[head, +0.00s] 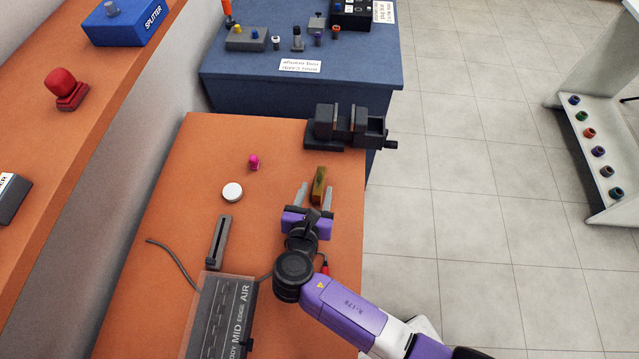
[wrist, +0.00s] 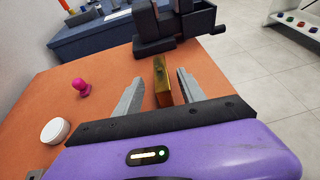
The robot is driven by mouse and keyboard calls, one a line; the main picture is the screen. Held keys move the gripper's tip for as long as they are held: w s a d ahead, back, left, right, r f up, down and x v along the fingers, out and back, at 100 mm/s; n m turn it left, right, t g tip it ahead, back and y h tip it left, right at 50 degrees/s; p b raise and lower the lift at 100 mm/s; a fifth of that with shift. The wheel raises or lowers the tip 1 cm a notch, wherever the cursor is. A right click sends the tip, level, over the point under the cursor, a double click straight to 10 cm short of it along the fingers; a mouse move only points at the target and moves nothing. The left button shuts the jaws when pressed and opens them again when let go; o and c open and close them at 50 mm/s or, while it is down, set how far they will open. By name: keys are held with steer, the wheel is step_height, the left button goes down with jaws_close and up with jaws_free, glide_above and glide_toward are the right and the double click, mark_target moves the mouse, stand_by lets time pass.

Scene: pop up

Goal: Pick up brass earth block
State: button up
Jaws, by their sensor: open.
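The brass earth block (head: 319,185) is a narrow, gold-brown bar on the orange table, near its right edge. In the wrist view the block (wrist: 162,84) shows between the two grey fingers, with its long side running away from me. My gripper (head: 315,192) is open, with a finger on each side of the block. In the wrist view my gripper (wrist: 160,88) shows a gap on both sides of the block, a wider one on the left. I cannot tell how high the fingertips are above the table.
A dark vise (head: 345,127) stands just beyond the block. A pink knob (head: 254,162) and a white round puck (head: 232,192) lie to the left. A grey bar (head: 219,242) and a dark labelled box (head: 222,315) are nearer. The table's right edge is close.

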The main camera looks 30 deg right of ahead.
mark_target(319, 183)
steer(key=shift+x, duration=1.75)
steer(key=shift+d, duration=0.1)
jaws_close()
steer(key=shift+r, duration=0.1)
